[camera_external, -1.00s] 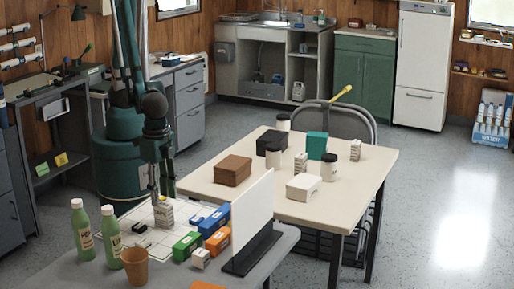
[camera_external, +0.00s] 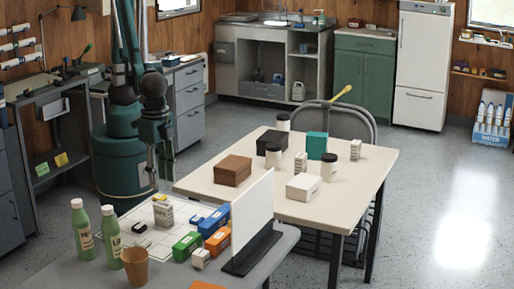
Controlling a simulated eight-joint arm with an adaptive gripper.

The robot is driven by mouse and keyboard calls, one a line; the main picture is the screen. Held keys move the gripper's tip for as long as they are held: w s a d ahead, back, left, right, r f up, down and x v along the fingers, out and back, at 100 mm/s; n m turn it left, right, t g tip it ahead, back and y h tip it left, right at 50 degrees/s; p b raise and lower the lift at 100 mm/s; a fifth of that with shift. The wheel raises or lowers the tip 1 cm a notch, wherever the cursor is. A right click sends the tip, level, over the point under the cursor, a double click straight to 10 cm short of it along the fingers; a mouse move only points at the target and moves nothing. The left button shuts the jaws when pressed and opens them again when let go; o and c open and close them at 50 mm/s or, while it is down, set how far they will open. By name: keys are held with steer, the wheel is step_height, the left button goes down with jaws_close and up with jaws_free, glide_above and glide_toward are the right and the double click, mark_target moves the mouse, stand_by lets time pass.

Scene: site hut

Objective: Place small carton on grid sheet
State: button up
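The small carton (camera_external: 163,212), pale with dark print, stands upright on the white grid sheet (camera_external: 157,239) on the near grey table. My gripper (camera_external: 160,180) hangs just above and slightly left of the carton, pointing down. Its fingers look parted with nothing between them, and a gap shows between them and the carton's top. The sheet's far left part is partly out of sight behind the bottles.
A white upright panel (camera_external: 252,222), green bottles (camera_external: 110,232) and brown cup (camera_external: 134,267) stand nearby. The cream table (camera_external: 250,202) holds several boxes and jars.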

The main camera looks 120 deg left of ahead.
stand_by(0.4)
steer(key=s+a+r+t, duration=0.15)
steer(key=a+r, duration=0.35)
steer(key=a, duration=0.5)
steer(key=a+r+t+h, duration=0.15)
steer(key=a+r, duration=0.35)
steer(key=a, duration=0.5)
steer(key=s+a+r+t+y, duration=0.1)
steer(key=a+r+t, duration=0.1)
steer(key=a+r, duration=0.5)
steer(key=s+a+t, duration=0.1)
steer(key=s+a, duration=0.2)
steer(key=a, duration=0.3)
steer(key=s+a+t, duration=0.1)
steer(key=s+a, duration=0.2)
steer(key=a, duration=0.4)
steer(key=shift+s, duration=0.25)
